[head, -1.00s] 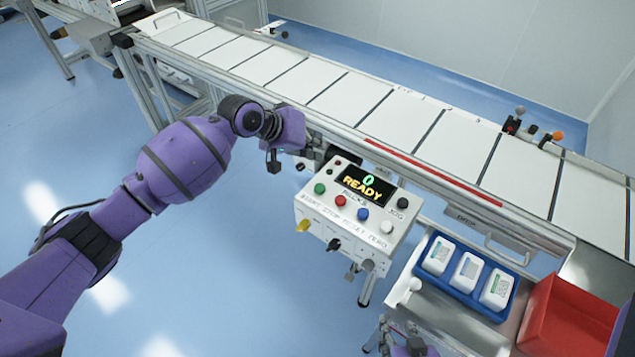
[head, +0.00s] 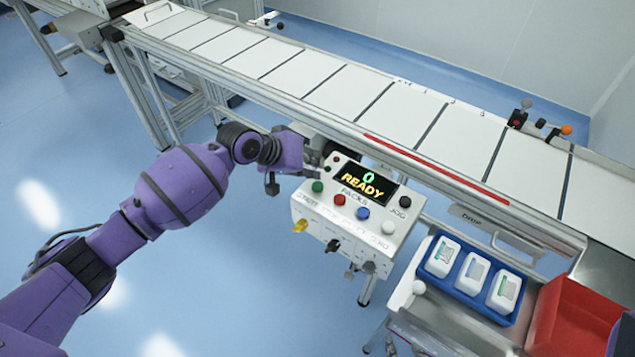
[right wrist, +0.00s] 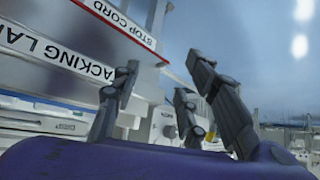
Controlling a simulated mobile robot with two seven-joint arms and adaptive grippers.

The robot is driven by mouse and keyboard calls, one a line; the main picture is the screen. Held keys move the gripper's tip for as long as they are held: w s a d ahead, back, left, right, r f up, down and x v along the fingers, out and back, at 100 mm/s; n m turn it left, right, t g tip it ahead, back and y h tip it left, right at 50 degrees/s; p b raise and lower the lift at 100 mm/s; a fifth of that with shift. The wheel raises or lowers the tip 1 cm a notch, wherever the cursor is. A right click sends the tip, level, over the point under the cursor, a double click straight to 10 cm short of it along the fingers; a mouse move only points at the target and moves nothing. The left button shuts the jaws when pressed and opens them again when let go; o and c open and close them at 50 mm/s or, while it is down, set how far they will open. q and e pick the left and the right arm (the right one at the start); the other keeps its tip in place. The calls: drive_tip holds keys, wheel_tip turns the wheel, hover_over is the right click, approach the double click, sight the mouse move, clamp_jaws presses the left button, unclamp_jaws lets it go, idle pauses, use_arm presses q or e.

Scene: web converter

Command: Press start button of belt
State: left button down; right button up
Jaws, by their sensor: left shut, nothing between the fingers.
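The control box (head: 345,226) has a screen (head: 368,184) reading "0 READY" in green and yellow. The green button (head: 317,187) is at the left of its button row, above the START end of the label. To its right are a red (head: 339,199), a blue (head: 362,213) and a white button (head: 388,227). My left gripper (head: 314,167) is shut and empty at the box's upper left, just above the green button in the picture. The green button is uncovered; I see no contact. My right gripper (right wrist: 165,70) is open and empty in the right wrist view.
The belt (head: 365,95) with white panels runs behind the box. A blue tray (head: 431,270) with white packs and a red bin (head: 572,325) stand at the lower right. A yellow knob (head: 300,226) and dark knobs stick out from the box front. Open blue floor lies left.

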use_arm(q)
drive_tip(key=shift+f, duration=0.6)
use_arm(e)
drive_tip(key=shift+w+a+r, duration=0.1)
drive_tip(key=shift+w+r, duration=0.05)
drive_tip(key=shift+w, duration=0.4)
drive_tip(key=shift+s, duration=0.2)
drive_tip(key=shift+s+d+f, duration=0.35)
drive_tip(key=shift+s+f, duration=0.05)
drive_tip(key=shift+s, duration=0.1)
drive_tip(key=shift+w+a+r, duration=0.2)
drive_tip(key=shift+w+a, duration=0.05)
drive_tip(key=shift+w, duration=0.05)
use_arm(q)
drive_tip(key=shift+f, duration=0.45)
use_arm(e)
drive_tip(key=shift+w+a, duration=0.1)
drive_tip(key=shift+w, duration=0.1)
drive_tip(key=shift+s, duration=0.15)
